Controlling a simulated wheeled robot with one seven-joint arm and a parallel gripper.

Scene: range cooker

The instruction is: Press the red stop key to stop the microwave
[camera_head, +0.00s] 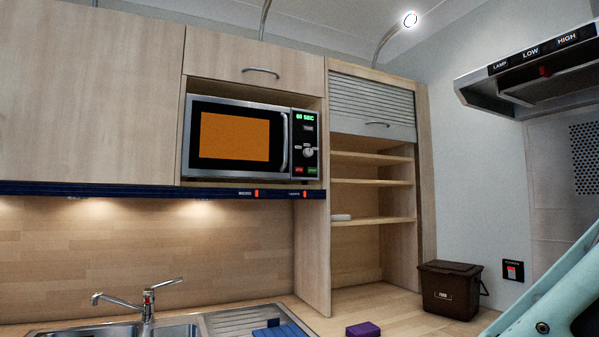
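The microwave (246,138) sits in a wooden wall cabinet niche, left of centre. Its door is closed and its window glows orange. Its green display (304,117) seems to read "60 SEC". A round dial (308,152) is on the control panel below the display. The red stop key (298,170) is at the bottom left of the panel, beside a green key (312,170). Part of my teal arm shows at the lower right, far from the microwave. My gripper is outside the view.
An open shelf unit (372,221) stands right of the microwave. A range hood (530,70) juts out at the upper right. Below are a sink with a tap (148,300), a purple block (363,330) and a brown bin (449,288). The space before the microwave looks clear.

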